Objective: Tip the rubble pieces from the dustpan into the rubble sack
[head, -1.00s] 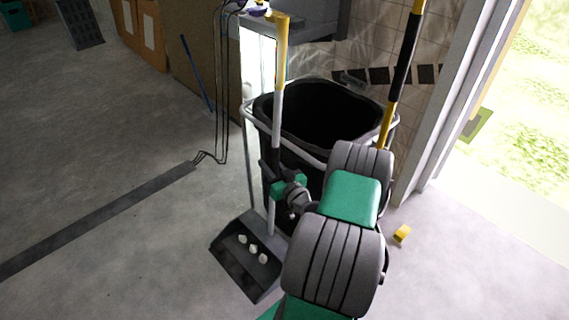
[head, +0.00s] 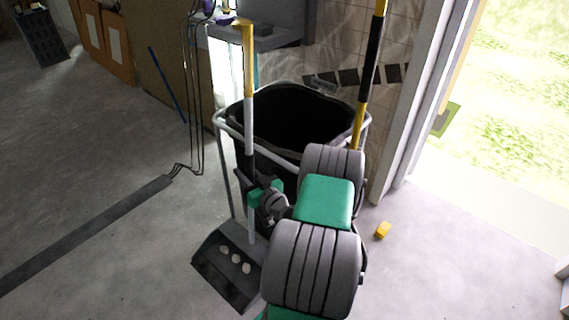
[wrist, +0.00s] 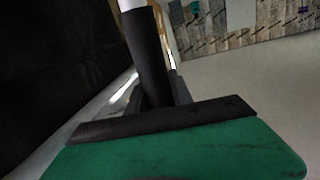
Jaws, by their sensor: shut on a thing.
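The black dustpan (head: 214,262) hangs or rests low at the left of my arm, its pan near the floor; I cannot tell if it touches. Three pale rubble pieces (head: 235,258) lie in it in a row. Its upright handle (head: 249,130), white with a yellow top, rises from the pan. My gripper (head: 262,196) is shut on the handle's lower part. The wrist view shows the dark and white handle (wrist: 150,55) between my jaws. The rubble sack (head: 300,118) is a black open bag in a grey-rimmed frame just behind the handle; its inside looks dark.
A yellow-and-black pole (head: 371,70) stands at the sack's right side. A doorway opens to grass at right. A grey floor strip (head: 90,235) runs at left, where the floor is mostly clear.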

